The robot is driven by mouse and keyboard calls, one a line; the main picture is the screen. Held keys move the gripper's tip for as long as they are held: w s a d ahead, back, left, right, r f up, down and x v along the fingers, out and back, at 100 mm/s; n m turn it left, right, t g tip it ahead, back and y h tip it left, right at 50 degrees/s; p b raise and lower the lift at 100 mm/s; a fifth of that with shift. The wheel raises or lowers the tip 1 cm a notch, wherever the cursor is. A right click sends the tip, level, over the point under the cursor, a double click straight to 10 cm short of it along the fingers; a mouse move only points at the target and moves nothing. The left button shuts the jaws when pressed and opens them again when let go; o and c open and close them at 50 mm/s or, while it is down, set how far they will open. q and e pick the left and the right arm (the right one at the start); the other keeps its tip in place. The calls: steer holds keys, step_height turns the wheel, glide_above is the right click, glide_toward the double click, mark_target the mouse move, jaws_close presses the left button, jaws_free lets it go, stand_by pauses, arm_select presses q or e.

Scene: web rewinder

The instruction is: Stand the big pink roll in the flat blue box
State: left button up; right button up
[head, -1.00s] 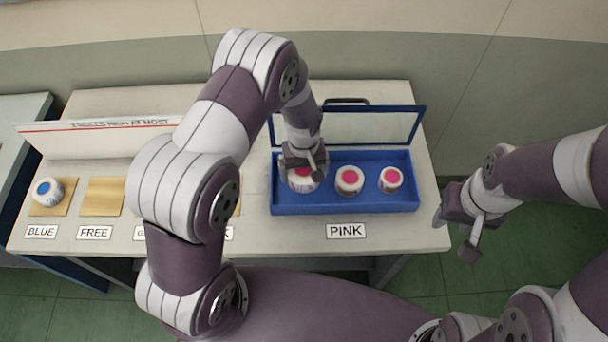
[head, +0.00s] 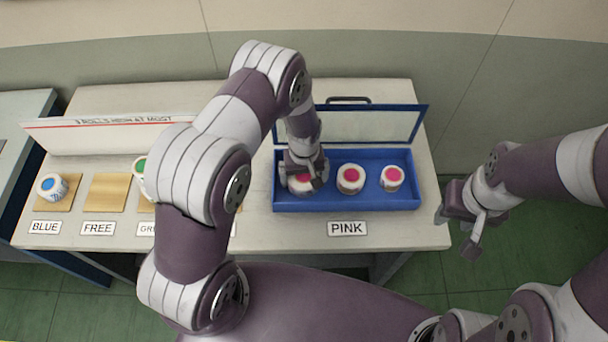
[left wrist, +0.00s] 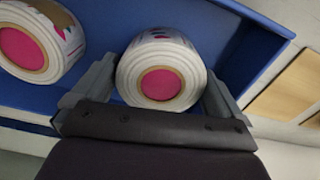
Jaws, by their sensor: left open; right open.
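The flat blue box (head: 345,207) stands on the table with its lid open at the back. Three white rolls with pink cores stand upright in it: a left one (head: 301,187), a middle one (head: 350,180) and a right one (head: 392,178). My left gripper (head: 306,176) is open at the left roll. In the left wrist view its open fingers (left wrist: 158,95) lie on either side of that roll (left wrist: 160,75), and another pink-cored roll (left wrist: 30,45) stands beside it. My right gripper (head: 461,232) is open and empty, off the table's right edge.
A blue-cored roll (head: 52,187) stands on the wooden pad at the BLUE label. The pad at FREE (head: 107,192) is empty. A green-cored roll (head: 139,172) is partly hidden by my left arm. A white sign board (head: 105,137) stands behind the pads.

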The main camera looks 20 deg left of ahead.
arm_select(q)
step_height(320, 180, up, 11)
steer(key=b, duration=0.2)
steer(key=s+a+r+m, duration=0.2)
steer(key=s+r, duration=0.3)
steer(key=s, duration=0.2)
steer(key=s+a+r+m+t, duration=0.1)
steer(key=s+a+r+m, duration=0.1)
steer(key=s+r, duration=0.3)
steer(key=shift+s+a+m, duration=0.4)
steer(key=shift+s+m, duration=0.1)
steer(key=shift+s, duration=0.4)
steer(key=shift+s, duration=0.15)
